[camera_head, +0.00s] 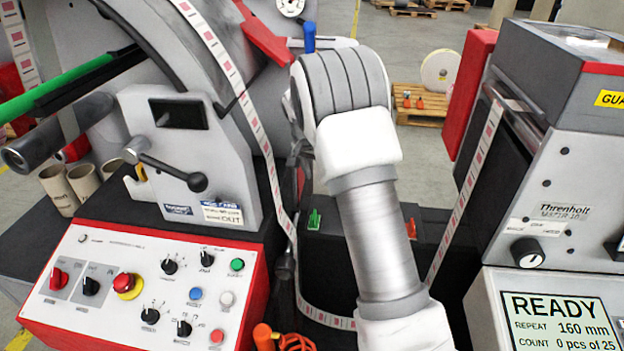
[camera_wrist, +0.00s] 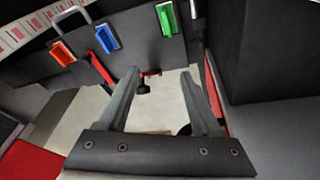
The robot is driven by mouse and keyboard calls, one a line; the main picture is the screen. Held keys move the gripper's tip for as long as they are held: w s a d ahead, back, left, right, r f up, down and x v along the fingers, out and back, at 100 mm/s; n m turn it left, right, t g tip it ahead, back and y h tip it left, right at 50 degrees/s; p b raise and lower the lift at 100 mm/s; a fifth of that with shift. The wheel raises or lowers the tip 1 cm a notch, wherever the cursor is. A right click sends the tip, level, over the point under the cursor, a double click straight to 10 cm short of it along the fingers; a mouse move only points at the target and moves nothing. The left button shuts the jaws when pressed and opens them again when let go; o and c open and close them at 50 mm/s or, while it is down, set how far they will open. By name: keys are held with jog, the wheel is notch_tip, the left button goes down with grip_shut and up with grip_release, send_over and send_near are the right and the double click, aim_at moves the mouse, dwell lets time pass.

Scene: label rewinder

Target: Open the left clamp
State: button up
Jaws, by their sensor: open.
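My gripper (camera_wrist: 160,75) is open and empty in the wrist view, its two fingers apart. Ahead of it is a dark panel (camera_wrist: 130,42) with an orange piece (camera_wrist: 63,53), a blue piece (camera_wrist: 107,38) and a green piece (camera_wrist: 165,19). The fingertips are apart from these pieces. In the head view, a green piece (camera_head: 314,219) and a red piece (camera_head: 411,228) stand on the dark table between the machines. A black lever (camera_head: 172,172) is on the left machine. I cannot tell which part is the left clamp. My arm hides my gripper in the head view.
A control panel (camera_head: 150,290) with knobs and buttons is at lower left. The printer unit (camera_head: 555,190) stands at right, above a READY display (camera_head: 560,318). A label web (camera_head: 460,200) loops low between the machines. Orange cable (camera_head: 295,342) lies at the front.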

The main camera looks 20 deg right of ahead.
jog(key=shift+s+a, duration=0.65)
jog(key=shift+a, duration=0.25)
jog(key=shift+d+r, duration=0.1)
jog(key=c, duration=0.5)
jog(key=shift+s+d+r+m, duration=0.2)
jog(key=shift+m, duration=0.5)
jog(key=shift+c, duration=1.1)
jog(key=s+d+r+m, duration=0.1)
jog(key=m, duration=0.2)
jog(key=s+d+r+m+t, duration=0.1)
jog(key=m, duration=0.3)
jog(key=s+d+r+m, duration=0.1)
jog(key=d+r+m, duration=0.1)
jog(key=m, duration=0.2)
jog(key=shift+s+t+y+b, duration=0.1)
jog(key=shift+t+y+b, duration=0.2)
jog(key=shift+b, duration=0.1)
grip_shut()
jog(key=w+d+f+m, duration=0.2)
jog(key=w+d+f, duration=0.2)
jog(key=f, duration=0.5)
jog(key=shift+w+b, duration=0.3)
jog(key=shift+w, duration=0.7)
